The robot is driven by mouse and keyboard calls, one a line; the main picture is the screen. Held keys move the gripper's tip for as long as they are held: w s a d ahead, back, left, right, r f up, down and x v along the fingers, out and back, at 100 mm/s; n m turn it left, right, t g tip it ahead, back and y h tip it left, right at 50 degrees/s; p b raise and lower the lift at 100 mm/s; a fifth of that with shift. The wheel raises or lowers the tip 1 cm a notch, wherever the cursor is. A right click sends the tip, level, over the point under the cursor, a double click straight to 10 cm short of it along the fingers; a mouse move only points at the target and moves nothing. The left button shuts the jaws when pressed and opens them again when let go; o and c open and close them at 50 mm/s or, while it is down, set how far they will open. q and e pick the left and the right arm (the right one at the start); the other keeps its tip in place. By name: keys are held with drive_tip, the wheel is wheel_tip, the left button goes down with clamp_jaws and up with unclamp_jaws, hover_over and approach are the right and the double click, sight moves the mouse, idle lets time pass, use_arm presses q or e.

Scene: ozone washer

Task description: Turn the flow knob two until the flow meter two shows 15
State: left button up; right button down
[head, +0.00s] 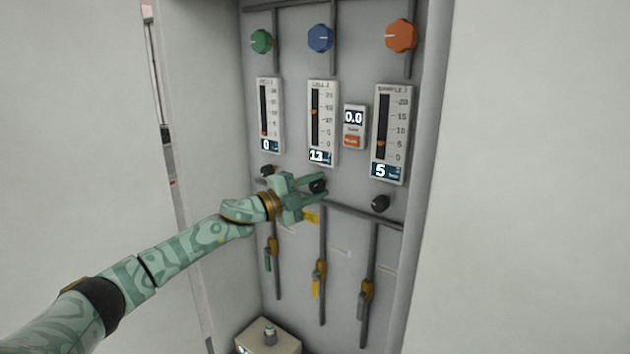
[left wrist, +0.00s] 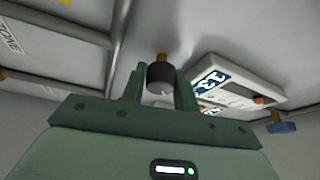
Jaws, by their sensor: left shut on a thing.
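The middle flow meter (head: 322,122) shows 13 on its display, with an orange marker on its scale. It also shows at an angle in the left wrist view (left wrist: 238,82). Below it is a black flow knob (head: 318,187). My left gripper (head: 316,187) reaches in from the left and is shut on this knob. In the left wrist view the black knob (left wrist: 160,77) sits between the two green fingers (left wrist: 160,88). My right gripper is in neither view.
A left meter (head: 269,115) reads 0 and a right meter (head: 391,134) reads 5. Black knobs sit below them, the right one (head: 380,203) clear of my gripper. A small unit (head: 354,127) shows 0.0. Cabinet walls flank the panel.

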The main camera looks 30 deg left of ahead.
use_arm(q)
drive_tip(key=m, duration=0.2)
drive_tip(key=shift+a+r+m+g+p, duration=0.1)
drive_tip(key=shift+r+m+g+p, duration=0.1)
drive_tip(key=shift+m+g+p, duration=0.15)
drive_tip(key=shift+f+m+g+y, duration=0.1)
drive_tip(key=shift+m+g+y, duration=0.3)
drive_tip(key=shift+m, duration=0.65)
drive_tip(key=o, duration=1)
drive_tip(key=shift+c, duration=0.2)
drive_tip(key=b+v, duration=1.5)
drive_tip(key=v, duration=0.1)
